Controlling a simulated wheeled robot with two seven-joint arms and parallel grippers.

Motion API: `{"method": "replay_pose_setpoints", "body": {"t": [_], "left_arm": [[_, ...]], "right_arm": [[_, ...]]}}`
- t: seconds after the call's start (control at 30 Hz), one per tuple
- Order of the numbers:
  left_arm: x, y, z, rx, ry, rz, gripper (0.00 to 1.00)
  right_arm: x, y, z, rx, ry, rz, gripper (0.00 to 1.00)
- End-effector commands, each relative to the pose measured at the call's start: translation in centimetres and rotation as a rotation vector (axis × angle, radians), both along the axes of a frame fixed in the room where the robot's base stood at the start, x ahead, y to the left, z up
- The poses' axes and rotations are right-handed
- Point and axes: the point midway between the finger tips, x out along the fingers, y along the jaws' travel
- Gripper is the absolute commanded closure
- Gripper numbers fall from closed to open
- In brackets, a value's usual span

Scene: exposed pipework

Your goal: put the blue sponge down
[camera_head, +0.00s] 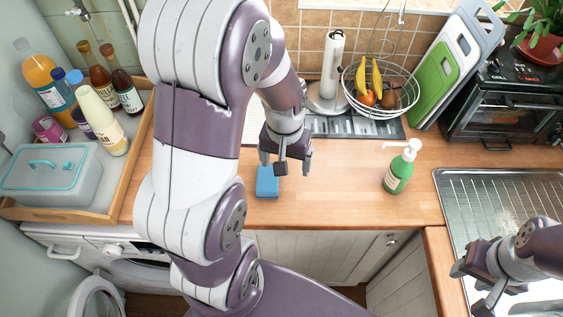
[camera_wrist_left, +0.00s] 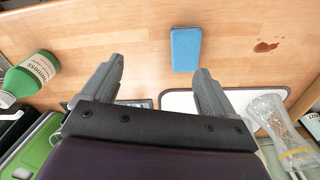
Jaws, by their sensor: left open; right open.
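The blue sponge (camera_head: 267,182) lies on the wooden counter (camera_head: 330,190) close to its front edge. It also shows in the left wrist view (camera_wrist_left: 186,49), flat on the wood, with bare counter around it. My left gripper (camera_head: 284,160) is above the counter at the sponge's far end in the head view. In the left wrist view its two fingers (camera_wrist_left: 160,80) are spread wide, with nothing between them, and the sponge lies beyond the fingertips. My right gripper (camera_head: 470,285) is over the sink area at the lower right, open and empty.
A green soap bottle (camera_head: 398,172) stands right of the sponge. A wire fruit basket (camera_head: 381,90) and a paper towel roll (camera_head: 332,65) stand behind. A wooden tray (camera_head: 125,170) with bottles is at the left, the steel sink (camera_head: 480,185) at the right.

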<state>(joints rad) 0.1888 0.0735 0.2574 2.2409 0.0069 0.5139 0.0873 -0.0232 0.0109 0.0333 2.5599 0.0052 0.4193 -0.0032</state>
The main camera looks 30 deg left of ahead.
Motion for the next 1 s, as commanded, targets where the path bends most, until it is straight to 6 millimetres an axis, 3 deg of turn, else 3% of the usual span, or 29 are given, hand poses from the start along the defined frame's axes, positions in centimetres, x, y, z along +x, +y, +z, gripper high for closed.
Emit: {"method": "replay_pose_setpoints", "body": {"t": [0.03, 0.1, 0.17, 0.23, 0.4, 0.5, 0.6, 0.77, 1.0], "left_arm": [[-1.2, -2.3, 0.7, 0.006, -0.021, -0.103, 0.12], [-2.8, -4.5, 1.3, 0.011, -0.045, -0.222, 0.06], [-3.8, -5.2, 1.8, 0.013, -0.056, -0.267, 0.06], [-4.8, -4.1, 1.7, 0.006, 0.0, -0.233, 0.06], [0.3, 2.1, -0.2, -0.037, 0.135, 0.007, 0.06], [2.6, 5.6, -2.2, -0.075, 0.213, 0.132, 0.06], [4.4, 8.0, -3.7, -0.105, 0.266, 0.216, 0.06], [6.4, 8.6, -3.3, -0.121, 0.289, 0.257, 0.06], [4.6, 7.7, -7.9, -0.126, 0.312, 0.265, 0.06]], "right_arm": [[0.0, 0.0, 0.0, 0.0, 0.0, 0.0, 0.57], [0.0, 0.0, 0.0, 0.0, 0.0, 0.0, 0.57], [0.0, 0.0, 0.4, 0.0, 0.0, 0.0, 0.57], [0.0, 0.0, 1.8, 0.0, 0.0, 0.0, 0.57], [0.0, 0.0, 4.9, 0.0, -0.001, 0.0, 0.57], [0.0, 0.0, 5.9, 0.0, 0.0, 0.0, 0.57], [0.0, 0.0, 6.2, 0.0, 0.0, 0.0, 0.57], [0.0, 0.0, 6.2, 0.0, 0.001, 0.0, 0.57], [0.0, 0.0, 8.1, 0.0, 0.0, 0.0, 0.57]]}}
